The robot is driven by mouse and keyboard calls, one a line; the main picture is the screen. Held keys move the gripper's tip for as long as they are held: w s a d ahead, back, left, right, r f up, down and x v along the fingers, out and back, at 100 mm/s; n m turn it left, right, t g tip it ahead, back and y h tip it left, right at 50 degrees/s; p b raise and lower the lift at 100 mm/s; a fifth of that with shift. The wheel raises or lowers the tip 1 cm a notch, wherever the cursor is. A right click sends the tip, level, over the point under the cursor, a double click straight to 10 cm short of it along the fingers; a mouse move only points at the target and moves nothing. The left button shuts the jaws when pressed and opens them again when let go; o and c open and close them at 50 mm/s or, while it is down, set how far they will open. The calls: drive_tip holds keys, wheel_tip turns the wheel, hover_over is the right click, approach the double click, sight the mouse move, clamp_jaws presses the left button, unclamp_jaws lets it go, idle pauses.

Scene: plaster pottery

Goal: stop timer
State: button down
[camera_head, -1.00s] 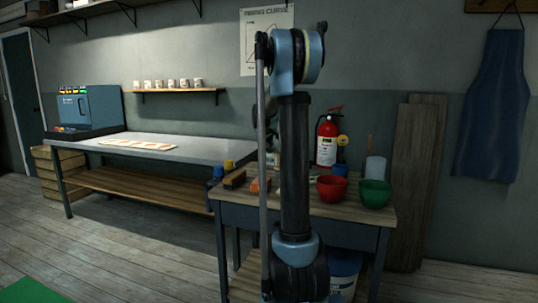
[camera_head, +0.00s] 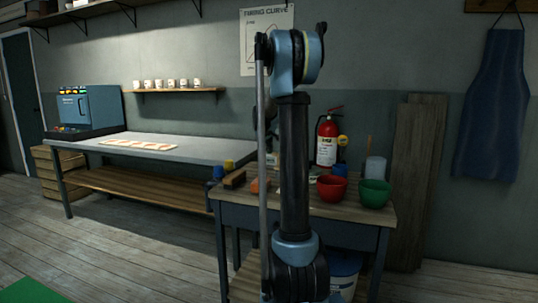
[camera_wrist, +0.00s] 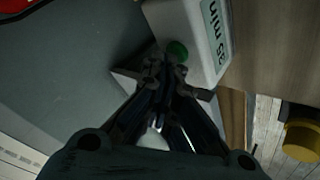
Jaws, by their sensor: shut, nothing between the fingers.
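In the head view my arm hides the gripper, and the timer cannot be made out.
A wooden worktable (camera_head: 340,208) carries a red bowl (camera_head: 332,188), a green bowl (camera_head: 374,194) and small blocks. A fire extinguisher (camera_head: 327,142) hangs behind. In the wrist view a yellow round thing (camera_wrist: 302,139) is at the right edge. A long grey table (camera_head: 190,147) stands left.

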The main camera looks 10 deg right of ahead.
drive_tip(key=shift+r, duration=0.1)
idle(0.3)
drive_tip(key=shift+r, duration=0.75)
drive_tip(key=shift+r, duration=2.5)
